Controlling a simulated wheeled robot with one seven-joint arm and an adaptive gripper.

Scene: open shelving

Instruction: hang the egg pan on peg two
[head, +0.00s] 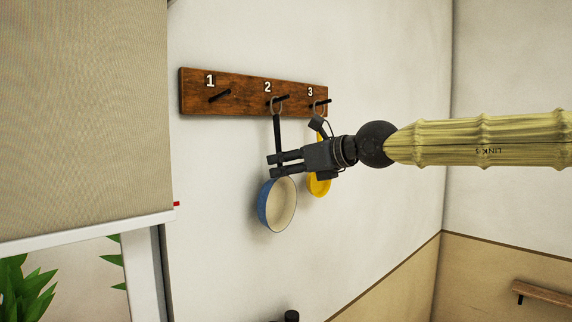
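A wooden peg board (240,92) on the wall carries pegs numbered 1, 2 and 3. A blue pan (278,204) with a cream inside hangs below peg two (279,99). The ring (275,108) at the top of its dark handle (278,135) appears to be around peg two. A yellow pan (319,185) hangs below peg three (320,102), partly hidden by my gripper. No label shows which is the egg pan. My gripper (271,166) is at the lower part of the blue pan's handle, with a gap between its fingers. Whether they press on the handle is unclear.
Peg one (220,95) is bare. A beige panel (80,110) with a white edge stands at the left, with a green plant (25,288) below it. A small wooden rail (543,291) is on the lower right wall.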

